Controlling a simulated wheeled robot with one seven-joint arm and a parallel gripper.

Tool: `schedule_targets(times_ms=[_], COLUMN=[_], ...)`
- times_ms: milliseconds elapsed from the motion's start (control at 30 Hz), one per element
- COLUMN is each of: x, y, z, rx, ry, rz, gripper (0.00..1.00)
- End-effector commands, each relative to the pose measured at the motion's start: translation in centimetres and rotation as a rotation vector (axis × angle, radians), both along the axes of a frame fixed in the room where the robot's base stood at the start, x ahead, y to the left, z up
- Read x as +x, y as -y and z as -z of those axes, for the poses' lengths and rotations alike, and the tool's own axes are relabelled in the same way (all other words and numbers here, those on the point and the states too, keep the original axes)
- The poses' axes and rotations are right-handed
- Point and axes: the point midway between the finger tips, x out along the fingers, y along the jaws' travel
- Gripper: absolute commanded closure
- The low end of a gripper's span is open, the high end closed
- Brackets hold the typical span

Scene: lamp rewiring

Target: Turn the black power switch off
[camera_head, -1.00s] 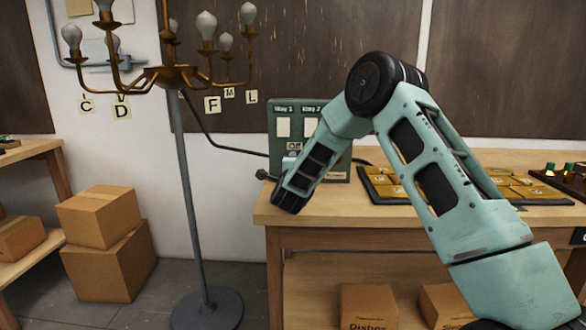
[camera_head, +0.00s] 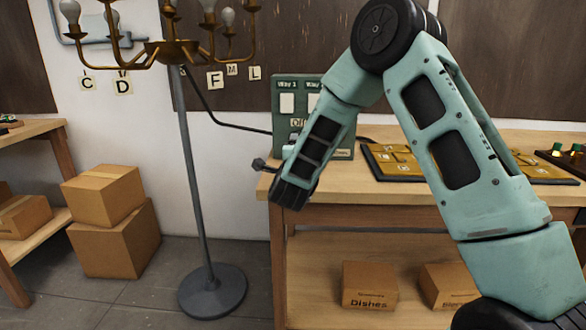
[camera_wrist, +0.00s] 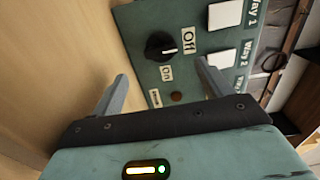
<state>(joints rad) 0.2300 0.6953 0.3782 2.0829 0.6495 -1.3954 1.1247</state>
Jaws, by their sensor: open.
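The black power switch (camera_wrist: 160,46) is a round knob with a white pointer mark on a green panel (camera_wrist: 136,18). In the wrist view, the "Off" label (camera_wrist: 189,40) is right of the knob and the "On" label (camera_wrist: 167,73) is below it. The pointer faces right and slightly down, between the labels. My gripper (camera_wrist: 162,70) is open and empty, its two fingers apart and pointing at the panel; the knob shows beyond their gap. I cannot tell any contact. In the head view, the panel (camera_head: 281,125) is partly behind my arm, which hides the knob.
The panel stands on a wooden workbench (camera_head: 400,197) near its left end. A black tray (camera_head: 368,158) with yellowish plates lies to the right. A lamp stand with a brass chandelier (camera_head: 172,50) stands left, its cable leading toward the panel. Cardboard boxes (camera_head: 110,240) sit on the floor.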

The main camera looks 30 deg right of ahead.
Motion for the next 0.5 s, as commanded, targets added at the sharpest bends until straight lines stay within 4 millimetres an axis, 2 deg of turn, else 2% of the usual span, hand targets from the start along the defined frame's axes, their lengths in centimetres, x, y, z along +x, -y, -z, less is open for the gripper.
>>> schedule_targets(times_ms=[200, 333, 500], x=[-3.9, -5.5, -6.4], y=[-2.8, -3.8, -4.4], z=[0.1, 0.1, 0.0], rx=[0.000, 0.001, 0.000], ry=[-0.001, -0.001, 0.000], rz=[-0.003, -0.002, -0.001], gripper=[0.22, 0.22, 0.22])
